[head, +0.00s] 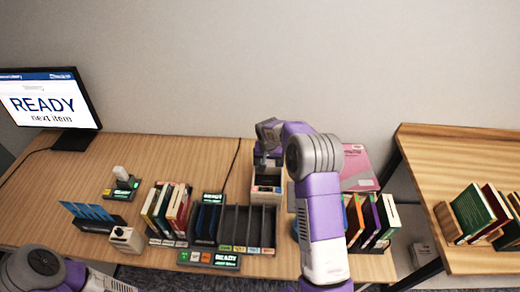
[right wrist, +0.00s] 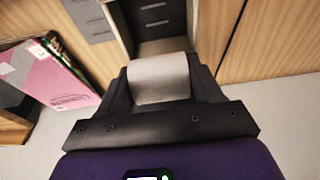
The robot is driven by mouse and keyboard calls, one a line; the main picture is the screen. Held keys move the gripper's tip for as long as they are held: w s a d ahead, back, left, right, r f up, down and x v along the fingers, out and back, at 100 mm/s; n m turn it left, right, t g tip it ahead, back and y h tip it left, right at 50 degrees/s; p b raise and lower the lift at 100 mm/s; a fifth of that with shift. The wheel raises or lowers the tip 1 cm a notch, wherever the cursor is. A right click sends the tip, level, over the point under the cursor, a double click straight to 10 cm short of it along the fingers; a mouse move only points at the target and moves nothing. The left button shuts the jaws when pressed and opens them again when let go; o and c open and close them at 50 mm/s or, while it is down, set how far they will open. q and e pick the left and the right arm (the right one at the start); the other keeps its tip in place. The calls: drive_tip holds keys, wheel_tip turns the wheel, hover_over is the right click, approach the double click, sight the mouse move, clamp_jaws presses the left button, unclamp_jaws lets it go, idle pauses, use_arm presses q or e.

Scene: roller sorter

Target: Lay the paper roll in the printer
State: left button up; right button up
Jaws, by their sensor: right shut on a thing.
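My right gripper (right wrist: 160,92) is shut on the paper roll (right wrist: 158,76), a pale cylinder held crosswise between its two dark fingers. In the head view my right gripper (head: 264,157) is over the back of the table, above an open wooden-walled box (head: 267,189). The roll cannot be made out there. A small cream box with a dark round spot (head: 127,238) stands at the table's front left; I cannot tell whether it is the printer. My left arm shows at the bottom left, but its gripper is out of view.
Book racks (head: 168,211) and dark slotted bins (head: 247,228) fill the middle front. A pink binder (head: 360,168) lies behind more books at right. A monitor (head: 48,101) reading READY stands at left. The left back of the table (head: 175,160) is clear.

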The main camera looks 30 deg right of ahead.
drive_tip(key=shift+s+f+b, duration=0.3)
drive_tip(key=shift+s+f, duration=0.05)
drive_tip(key=shift+f, duration=0.45)
drive_tip(key=b+x, duration=0.1)
drive_tip(key=x, duration=0.1)
drive_tip(key=shift+s+a+f+b, duration=0.1)
drive_tip(key=shift+a+f+b, duration=0.05)
drive_tip(key=shift+f+b, duration=0.25)
use_arm(q)
wheel_tip(320, 180, down, 8)
drive_tip(key=b, duration=0.6)
drive_tip(key=shift+s+f, duration=0.25)
use_arm(e)
drive_tip(key=x, duration=0.2)
drive_tip(key=s+x, duration=0.1)
drive_tip(key=x, duration=0.2)
drive_tip(key=a+x, duration=0.1)
drive_tip(key=x, duration=0.1)
drive_tip(key=shift+s+f, duration=0.15)
drive_tip(key=shift+f, duration=0.35)
drive_tip(key=o, duration=1.1)
use_arm(q)
drive_tip(key=shift+r+p, duration=0.4)
drive_tip(key=shift+r, duration=0.05)
use_arm(e)
drive_tip(key=shift+v, duration=3.75)
drive_tip(key=shift+d+r, duration=0.1)
